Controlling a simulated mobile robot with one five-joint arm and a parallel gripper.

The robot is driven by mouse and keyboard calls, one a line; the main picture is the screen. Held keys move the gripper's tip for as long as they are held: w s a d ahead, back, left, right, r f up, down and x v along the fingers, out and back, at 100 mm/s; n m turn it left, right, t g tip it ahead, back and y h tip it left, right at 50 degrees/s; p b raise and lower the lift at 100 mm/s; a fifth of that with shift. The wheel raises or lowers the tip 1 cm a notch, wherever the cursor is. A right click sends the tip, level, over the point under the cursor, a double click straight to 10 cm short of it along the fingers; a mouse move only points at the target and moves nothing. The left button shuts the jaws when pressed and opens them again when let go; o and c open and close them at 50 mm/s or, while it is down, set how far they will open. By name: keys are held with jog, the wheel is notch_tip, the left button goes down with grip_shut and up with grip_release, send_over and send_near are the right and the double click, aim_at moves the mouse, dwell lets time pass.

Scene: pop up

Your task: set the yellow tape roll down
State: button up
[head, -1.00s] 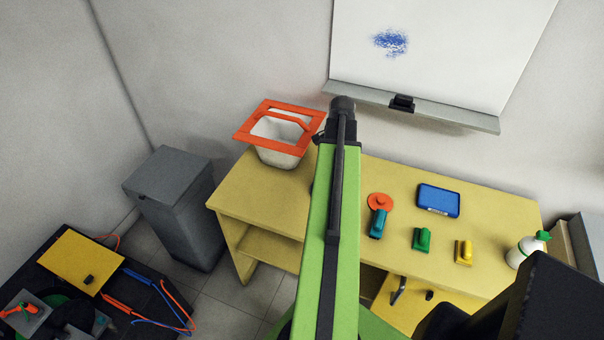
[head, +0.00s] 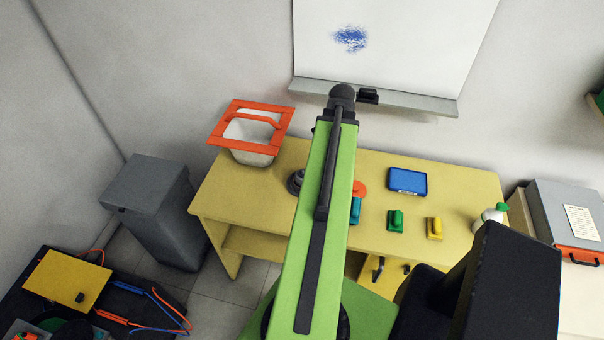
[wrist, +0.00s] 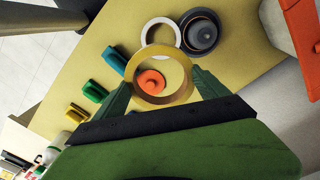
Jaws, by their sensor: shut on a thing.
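The yellow tape roll (wrist: 160,99) is a ring held between the two fingers of my gripper (wrist: 160,78) in the wrist view. It appears above the yellow desk (wrist: 100,55), which also shows in the head view (head: 245,195). The gap beneath the roll cannot be judged. An orange disc (wrist: 152,82) shows through its hole. A white ring (wrist: 150,28) and a dark grey round thing (wrist: 202,33) lie beyond it. In the head view, my green arm hides the gripper and the roll.
On the desk, a white bin with an orange frame (head: 248,152) stands at left. A blue box (head: 408,181), a green block (head: 396,221), a yellow block (head: 434,228) and a white bottle (head: 490,219) stand at right. Bare desk lies near the left front.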

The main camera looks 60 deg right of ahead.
jog(key=w+f+b, duration=0.2)
jog(key=w, duration=0.1)
jog(key=w+f+b, duration=0.3)
jog(key=w, duration=0.1)
jog(key=w+f+b, duration=0.2)
jog(key=w, duration=0.2)
jog(key=shift+w+a+f, duration=0.1)
jog(key=shift+a+f, duration=0.05)
jog(key=shift+f, duration=0.05)
jog(key=shift+w, duration=0.2)
jog(key=shift+f+b, duration=2.5)
jog(key=shift+b, duration=0.15)
jog(key=shift+f, duration=0.1)
jog(key=o, duration=1.3)
notch_tip(320, 180, up, 14)
jog(key=p, duration=1.3)
jog(key=shift+f, duration=0.25)
jog(key=shift+f, duration=0.1)
